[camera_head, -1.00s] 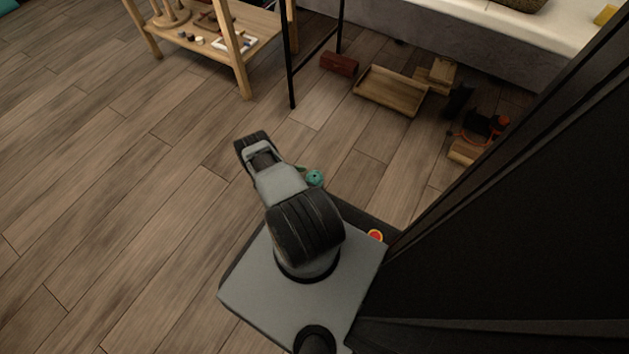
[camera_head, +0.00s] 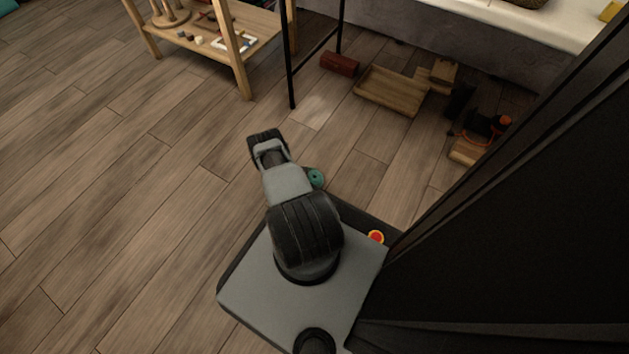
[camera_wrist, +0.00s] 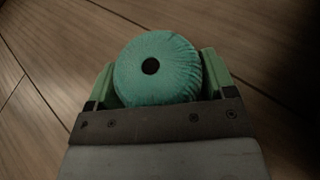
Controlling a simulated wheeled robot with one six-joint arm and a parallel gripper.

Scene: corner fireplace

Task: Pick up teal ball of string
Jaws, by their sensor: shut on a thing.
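The teal ball of string (camera_wrist: 157,69) is round and ribbed, with a dark hole in its middle. In the wrist view it sits between the two green fingers of my gripper (camera_wrist: 160,78), which are shut on it from left and right. In the head view part of the teal ball (camera_head: 316,178) shows just right of my arm. My gripper is mostly hidden there behind the arm. I cannot tell from these views how far the ball is from the floor.
A wooden shelf table (camera_head: 243,45) stands at the top. A wooden tray (camera_head: 389,91), a dark red roll (camera_head: 340,63) and an orange-black item (camera_head: 484,127) lie along the grey ledge (camera_head: 460,50). A large dark panel fills the right. The wooden floor (camera_head: 110,180) at left is clear.

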